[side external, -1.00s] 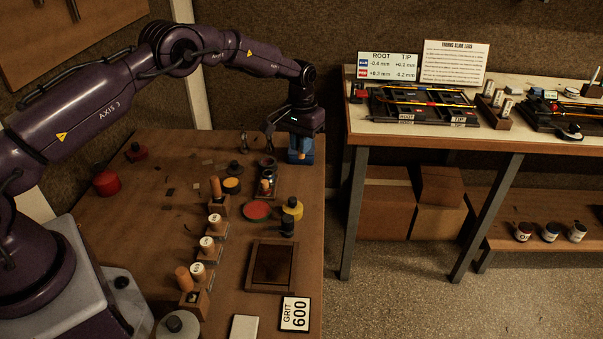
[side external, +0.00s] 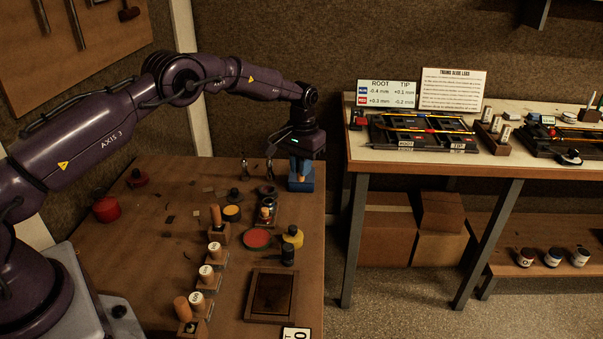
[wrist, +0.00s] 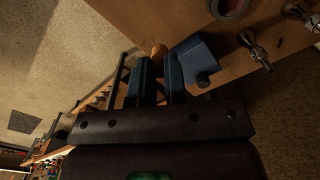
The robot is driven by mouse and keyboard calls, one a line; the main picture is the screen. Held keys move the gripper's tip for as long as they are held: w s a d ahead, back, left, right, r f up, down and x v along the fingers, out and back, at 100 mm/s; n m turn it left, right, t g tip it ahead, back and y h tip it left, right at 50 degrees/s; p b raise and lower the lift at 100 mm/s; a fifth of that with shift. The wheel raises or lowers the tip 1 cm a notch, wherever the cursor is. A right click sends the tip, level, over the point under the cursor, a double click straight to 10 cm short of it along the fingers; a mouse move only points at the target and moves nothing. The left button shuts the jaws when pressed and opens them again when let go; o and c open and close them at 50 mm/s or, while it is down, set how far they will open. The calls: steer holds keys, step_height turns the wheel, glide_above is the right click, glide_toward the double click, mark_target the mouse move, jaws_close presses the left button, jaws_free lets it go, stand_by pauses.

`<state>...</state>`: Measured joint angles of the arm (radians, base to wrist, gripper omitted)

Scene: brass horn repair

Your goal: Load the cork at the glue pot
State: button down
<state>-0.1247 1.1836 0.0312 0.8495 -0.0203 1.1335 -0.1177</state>
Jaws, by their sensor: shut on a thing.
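My gripper (wrist: 157,80) is shut, with a small tan, rounded piece (wrist: 158,52), which looks like the cork, at its fingertips. In the side view my gripper (side external: 299,170) points down at the far right corner of the bench, and a bit of tan shows between the fingers. A blue block with a round knob (wrist: 197,58) stands right beside the fingers; I cannot tell whether they touch. I cannot tell for sure which vessel is the glue pot; a small jar with an amber top (side external: 266,214) stands nearer on the bench.
The wooden bench (side external: 150,235) holds wood-handled tools, white-topped pegs, a red disc (side external: 256,238), a yellow pot (side external: 293,236) and a dark framed tray (side external: 271,295). Small metal pieces (wrist: 255,47) stand near the blue block. The bench edge is close, with floor beyond it.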

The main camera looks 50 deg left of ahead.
steer(key=shift+a+r, duration=0.25)
steer(key=s+a+g+y, duration=0.1)
steer(key=s+a+g, duration=0.15)
steer(key=s, duration=0.45)
steer(key=s+a+g, duration=0.1)
steer(key=s+a, duration=0.3)
steer(key=s, duration=0.3)
steer(key=shift+s+a+f, duration=0.15)
steer(key=shift+f, duration=2.4)
steer(key=shift+f, duration=0.55)
steer(key=shift+r, duration=0.15)
step_height(320, 180, up, 7)
